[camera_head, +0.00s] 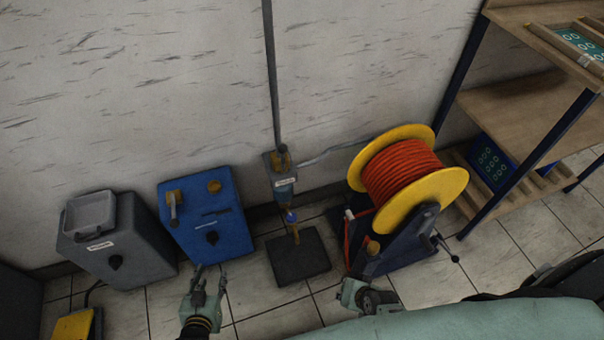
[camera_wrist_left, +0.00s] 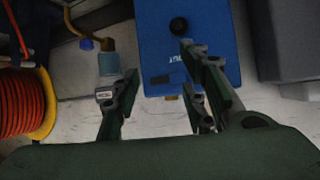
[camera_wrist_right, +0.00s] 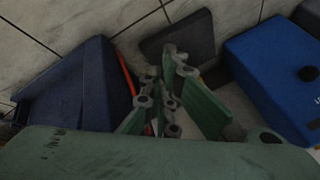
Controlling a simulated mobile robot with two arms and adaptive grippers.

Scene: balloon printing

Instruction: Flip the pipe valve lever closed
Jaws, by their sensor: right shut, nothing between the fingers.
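The vertical pipe (camera_head: 272,80) runs down the wall to a valve body with a white label (camera_head: 285,183). A small blue lever (camera_head: 291,216) sits below it on a brass spout. In the left wrist view the blue lever (camera_wrist_left: 86,43) shows beside the grey-blue fitting (camera_wrist_left: 109,62); whether it is open or closed I cannot tell. My left gripper (camera_head: 209,276) is open and empty, in front of the blue box and apart from the valve. It also shows in the left wrist view (camera_wrist_left: 160,90). My right gripper (camera_wrist_right: 164,80) is shut and empty, near the hose reel's base.
A blue box (camera_head: 208,215) with a brass lever and a grey box (camera_head: 110,240) stand left of the valve. A dark pad (camera_head: 297,262) lies below the spout. A yellow reel (camera_head: 445,185) with orange hose stands right. A shelf (camera_head: 510,105) is further right.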

